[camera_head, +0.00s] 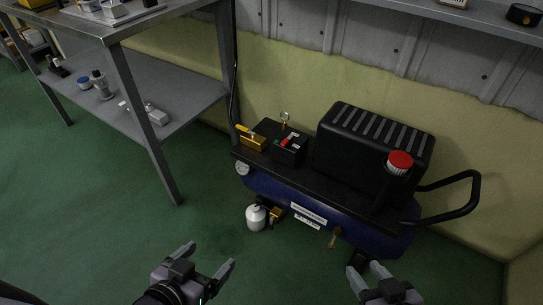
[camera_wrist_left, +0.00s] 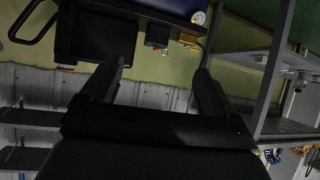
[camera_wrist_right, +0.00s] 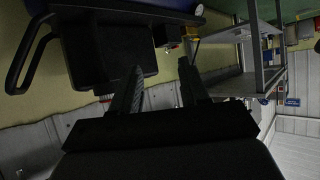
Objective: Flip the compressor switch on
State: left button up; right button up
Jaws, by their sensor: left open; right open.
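The compressor (camera_head: 318,208) stands on the green floor against the wall, with a blue tank, a black motor housing (camera_head: 370,150) and a red cap (camera_head: 399,162). The switch box (camera_head: 288,147) is black with a small red switch (camera_head: 289,141) on top, left of the housing. My left gripper (camera_head: 211,255) is open and empty, in front of the compressor and low in the head view. My right gripper (camera_head: 367,272) is open and empty, near the compressor's front right. Neither touches it. The compressor appears upside down in the left wrist view (camera_wrist_left: 165,12) and right wrist view (camera_wrist_right: 150,10).
A metal workbench (camera_head: 165,82) with a lower shelf stands to the left, its leg (camera_head: 150,130) near the compressor. A black handle (camera_head: 474,200) sticks out at the compressor's right end. A grey shelf (camera_head: 470,22) hangs above.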

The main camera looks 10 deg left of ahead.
aim_at(287, 140)
jog(key=i+z, duration=0.35)
jog(key=i+j+z, duration=0.15)
jog(key=i+z, duration=0.25)
jog(key=i, duration=0.05)
